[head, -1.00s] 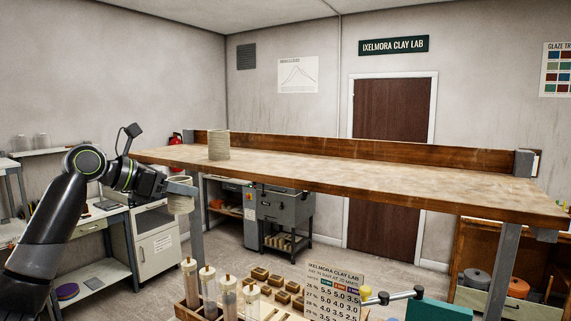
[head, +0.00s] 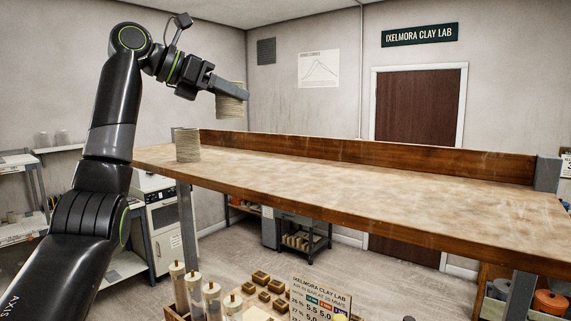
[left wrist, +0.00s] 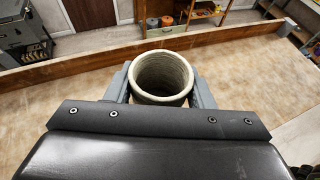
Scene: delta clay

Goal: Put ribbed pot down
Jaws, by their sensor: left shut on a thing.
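A ribbed, pale clay pot (head: 230,104) is in my left gripper (head: 232,90), held in the air above the long wooden bench (head: 330,185). In the left wrist view the pot (left wrist: 162,78) shows its open round mouth, with the two grey fingers (left wrist: 161,85) on either side of it. A second pale ribbed pot (head: 187,145) stands upright on the left end of the bench, lower and left of the held one. My right gripper does not show.
A wooden back board (head: 370,155) runs along the bench's far edge, with a grey post (head: 547,173) at its right end. The bench top is bare right of the standing pot. Below stand several tubes and small wooden boxes (head: 262,278).

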